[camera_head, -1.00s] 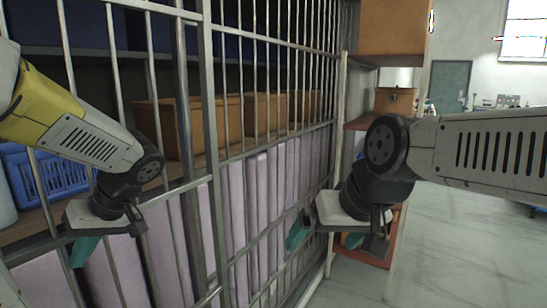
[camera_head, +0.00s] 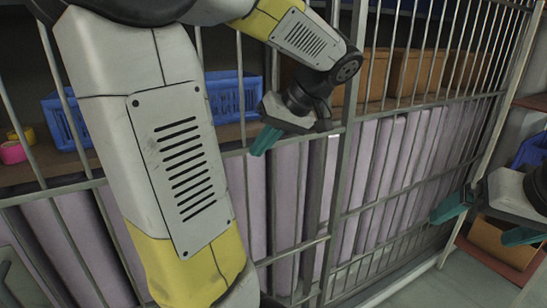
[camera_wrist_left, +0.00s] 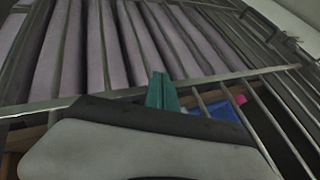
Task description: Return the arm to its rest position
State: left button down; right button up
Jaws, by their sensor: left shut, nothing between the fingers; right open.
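My left gripper (camera_head: 265,140) is shut and empty, its teal fingers pointing down in front of the metal bar fence (camera_head: 341,190). In the left wrist view its teal fingertips (camera_wrist_left: 163,92) are together, with bars and pale purple panels beyond. My left arm's large white and yellow link fills the left foreground of the head view and hides part of the fence. My right gripper (camera_head: 487,222) is open at the right edge, its two teal fingers spread apart with nothing between them. Most of the right arm is out of view.
Behind the bars, a blue basket (camera_head: 222,97), brown boxes (camera_head: 415,72) and a pink roll (camera_head: 13,152) are on a shelf. Pale purple panels (camera_head: 385,160) stand below. An orange-brown bin (camera_head: 500,243) stands low at the right. Bare floor shows at the lower right.

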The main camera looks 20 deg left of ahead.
pick_arm(q)
jog(key=s+d+f+m+t+h, duration=0.1)
jog(key=s+d+m+t+h, duration=0.2)
jog(key=d+m+h, duration=0.1)
jog(key=s+d+f+m+t+h, duration=0.2)
jog(key=s+d+m+t+h, duration=0.1)
jog(key=d, duration=0.6)
jog(key=s+m+h, duration=0.1)
jog(key=m+h, duration=0.1)
jog(key=m, duration=0.1)
jog(key=shift+d+h, duration=0.2)
jog(key=shift+h, duration=0.1)
